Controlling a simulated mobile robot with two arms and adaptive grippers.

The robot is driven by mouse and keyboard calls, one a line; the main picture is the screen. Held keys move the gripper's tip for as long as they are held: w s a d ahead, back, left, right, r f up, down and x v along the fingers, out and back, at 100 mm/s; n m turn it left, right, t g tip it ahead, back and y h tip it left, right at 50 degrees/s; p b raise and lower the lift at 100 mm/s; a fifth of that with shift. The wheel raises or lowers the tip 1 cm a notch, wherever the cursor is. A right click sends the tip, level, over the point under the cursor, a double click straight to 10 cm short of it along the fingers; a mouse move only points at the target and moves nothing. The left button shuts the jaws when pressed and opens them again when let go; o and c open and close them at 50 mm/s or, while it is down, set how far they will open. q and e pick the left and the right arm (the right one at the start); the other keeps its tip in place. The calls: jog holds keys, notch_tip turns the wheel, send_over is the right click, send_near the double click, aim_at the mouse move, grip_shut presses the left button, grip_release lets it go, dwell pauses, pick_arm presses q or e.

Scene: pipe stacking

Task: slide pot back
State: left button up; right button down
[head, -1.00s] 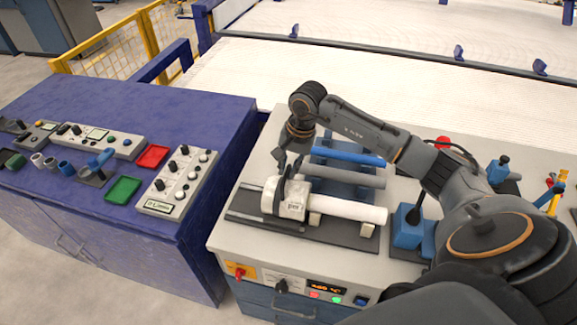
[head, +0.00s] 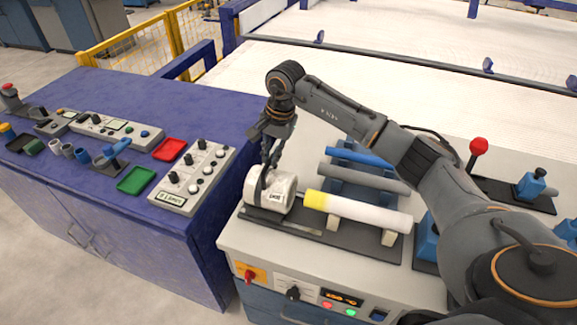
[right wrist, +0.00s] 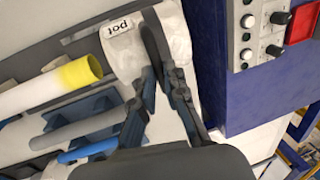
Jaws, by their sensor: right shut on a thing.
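The white pot (head: 282,193), a short cylinder labelled "pot", lies on its side at the left end of a dark rail (head: 290,223). It also shows at the top of the right wrist view (right wrist: 128,52). My right gripper (head: 265,182) reaches down from above and is shut on the pot; the exact grip point is partly hidden by the fingers. A white pipe (head: 370,214) with a yellow end (head: 318,201) rests on supports right of the pot, with a gap between them. My left gripper is not in view.
Behind the white pipe, a grey pipe (head: 362,178) and a blue pipe (head: 358,155) lie on a blue rack. Left is a blue cabinet (head: 215,105) with a control box (head: 190,178), a red tray (head: 169,150) and a green tray (head: 136,181). A red-knobbed lever (head: 479,146) stands at right.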

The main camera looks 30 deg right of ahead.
jog(key=shift+w+a+r, duration=0.1)
jog(key=c, duration=1.4)
grip_release()
jog(key=shift+w+a, duration=0.1)
jog(key=shift+w, duration=0.1)
jog(key=shift+r, duration=0.4)
jog(key=r, duration=0.3)
jog(key=s+d+r, duration=0.1)
jog(key=r, duration=0.3)
jog(key=s+r, duration=0.1)
jog(key=r, duration=0.2)
jog(key=shift+d+r, duration=0.2)
jog(key=shift+r, duration=0.2)
